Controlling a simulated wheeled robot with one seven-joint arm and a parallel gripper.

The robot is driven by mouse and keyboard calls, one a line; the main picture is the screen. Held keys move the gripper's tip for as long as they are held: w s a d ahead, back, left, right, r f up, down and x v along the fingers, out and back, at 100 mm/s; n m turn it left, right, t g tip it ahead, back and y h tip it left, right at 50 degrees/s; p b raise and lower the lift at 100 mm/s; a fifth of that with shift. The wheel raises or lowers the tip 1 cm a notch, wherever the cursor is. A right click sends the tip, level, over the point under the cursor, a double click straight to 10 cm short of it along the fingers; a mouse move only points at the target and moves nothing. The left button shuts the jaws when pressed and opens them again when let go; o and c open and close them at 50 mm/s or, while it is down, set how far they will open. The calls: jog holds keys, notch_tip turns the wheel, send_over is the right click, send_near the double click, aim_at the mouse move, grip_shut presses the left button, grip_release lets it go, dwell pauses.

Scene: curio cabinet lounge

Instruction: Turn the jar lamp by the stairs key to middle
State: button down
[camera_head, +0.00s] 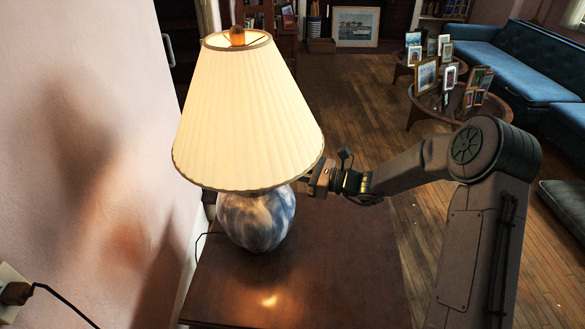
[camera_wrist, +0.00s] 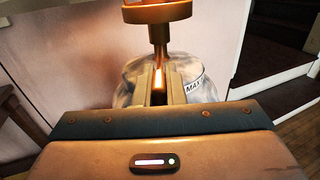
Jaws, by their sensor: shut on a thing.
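The jar lamp (camera_head: 256,218) has a blue-and-white marbled jar body and a pleated cream shade (camera_head: 248,115), and it is lit. It stands on a dark wooden table. My gripper (camera_head: 312,179) reaches in from the right, just below the shade's rim. In the wrist view my gripper (camera_wrist: 159,88) is shut on the lamp key (camera_wrist: 158,77), a narrow bright strip mostly hidden between the fingers. A brass stem and socket (camera_wrist: 158,35) rise above it. A label reading "MAX" (camera_wrist: 194,85) shows beside the fingers on the right. The key's setting cannot be read.
The wooden table top (camera_head: 330,280) is otherwise bare. A pink wall (camera_head: 80,130) stands close on the left, with a plug and cord (camera_head: 15,293). Round tables with framed pictures (camera_head: 427,75) and a blue sofa (camera_head: 510,65) are farther back. Wooden floor lies open between.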

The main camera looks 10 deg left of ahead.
jog(key=shift+f, duration=0.1)
jog(key=c, duration=1.5)
grip_release()
jog(key=s+d, duration=0.1)
jog(key=d, duration=1.3)
jog(key=shift+s, duration=0.15)
jog(key=shift+s+a, duration=0.1)
